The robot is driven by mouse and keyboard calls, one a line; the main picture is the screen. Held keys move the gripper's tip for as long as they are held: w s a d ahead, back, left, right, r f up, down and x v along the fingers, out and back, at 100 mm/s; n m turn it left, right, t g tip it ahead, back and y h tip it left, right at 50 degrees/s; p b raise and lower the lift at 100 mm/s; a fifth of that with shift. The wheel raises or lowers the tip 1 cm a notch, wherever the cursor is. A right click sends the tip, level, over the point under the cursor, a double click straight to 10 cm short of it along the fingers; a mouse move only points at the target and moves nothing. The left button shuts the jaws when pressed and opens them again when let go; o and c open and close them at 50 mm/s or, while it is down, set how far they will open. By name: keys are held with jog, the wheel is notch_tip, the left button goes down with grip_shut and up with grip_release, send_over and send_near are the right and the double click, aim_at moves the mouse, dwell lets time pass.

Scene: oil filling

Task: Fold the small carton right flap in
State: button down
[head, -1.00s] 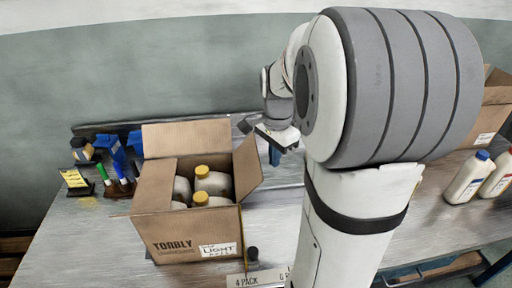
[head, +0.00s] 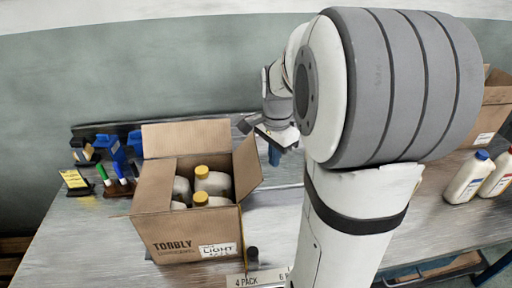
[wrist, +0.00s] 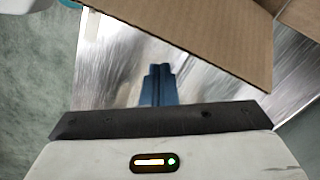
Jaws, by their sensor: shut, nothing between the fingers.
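The small carton (head: 190,232) stands on the table at the left in the head view. Its right flap (head: 247,166) stands up and leans outward to the right. Several bottles with yellow caps (head: 202,172) are inside. My gripper (head: 274,156) is to the right of the right flap, apart from it in the head view. In the wrist view its blue fingers (wrist: 158,80) are together and empty. A brown cardboard panel (wrist: 215,40), seemingly the right flap, lies just beyond them.
Another carton (head: 492,118) stands at the right, partly behind my arm. Bottles with blue (head: 466,177) and red caps are near it. Markers (head: 118,168) and blue items stand left of the small carton. A small dark-capped object (head: 252,257) and a label strip are at the front.

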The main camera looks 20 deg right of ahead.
jog(key=w+a, duration=0.2)
jog(key=a, duration=0.6)
jog(key=w+a, duration=0.3)
jog(key=a, duration=0.6)
jog(key=shift+p, duration=0.45)
jog(key=shift+d, duration=0.1)
jog(key=shift+f+b, duration=1.1)
jog(key=shift+f, duration=0.35)
notch_tip(320, 180, up, 11)
jog(key=p, duration=0.8)
jog(key=shift+r, duration=0.15)
